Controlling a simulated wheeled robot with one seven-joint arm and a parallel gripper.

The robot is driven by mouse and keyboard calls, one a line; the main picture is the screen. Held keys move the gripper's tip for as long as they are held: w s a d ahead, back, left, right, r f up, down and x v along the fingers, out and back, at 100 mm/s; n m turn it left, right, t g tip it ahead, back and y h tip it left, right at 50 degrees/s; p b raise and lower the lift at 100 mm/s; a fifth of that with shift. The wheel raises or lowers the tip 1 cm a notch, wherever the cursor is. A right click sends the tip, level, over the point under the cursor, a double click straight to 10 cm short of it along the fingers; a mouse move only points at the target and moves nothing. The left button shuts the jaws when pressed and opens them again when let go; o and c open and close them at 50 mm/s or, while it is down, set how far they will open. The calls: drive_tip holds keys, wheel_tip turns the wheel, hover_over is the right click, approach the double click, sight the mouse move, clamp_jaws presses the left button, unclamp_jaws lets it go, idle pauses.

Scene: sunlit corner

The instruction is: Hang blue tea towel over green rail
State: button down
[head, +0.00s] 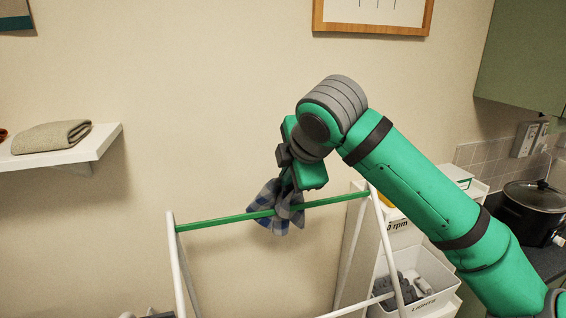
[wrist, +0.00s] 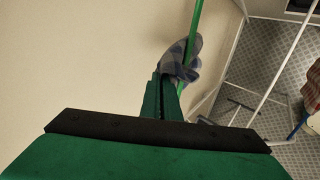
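The blue-grey checked tea towel (head: 266,198) is bunched at the green rail (head: 225,221), hanging in folds above and below the rail's line. In the wrist view the towel (wrist: 178,66) lies just beyond the fingertips and against the rail (wrist: 195,30). My gripper (head: 287,184) is just above the rail, pointing down. In the wrist view its fingers (wrist: 164,92) are close together on the towel's near end. The far side of the towel is hidden, so I cannot tell how much lies behind the rail.
The rail tops a white frame (head: 174,262). A white shelf (head: 100,142) with a folded beige cloth (head: 52,136) is on the left wall. A white bin (head: 425,282) stands right of the frame, and a black cooker (head: 535,198) is on the far-right counter. The wall is close behind.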

drive_tip(key=s+d+f+t+y, duration=0.1)
drive_tip(key=s+f+t, duration=0.2)
drive_tip(key=f, duration=1)
drive_tip(key=shift+s+d+f+t, duration=0.3)
drive_tip(key=shift+s+d+t, duration=0.1)
drive_tip(key=shift+s, duration=0.85)
drive_tip(key=c, duration=1.6)
unclamp_jaws()
drive_tip(key=shift+w, duration=0.1)
drive_tip(key=shift+o, duration=1.2)
drive_tip(key=shift+a, duration=0.1)
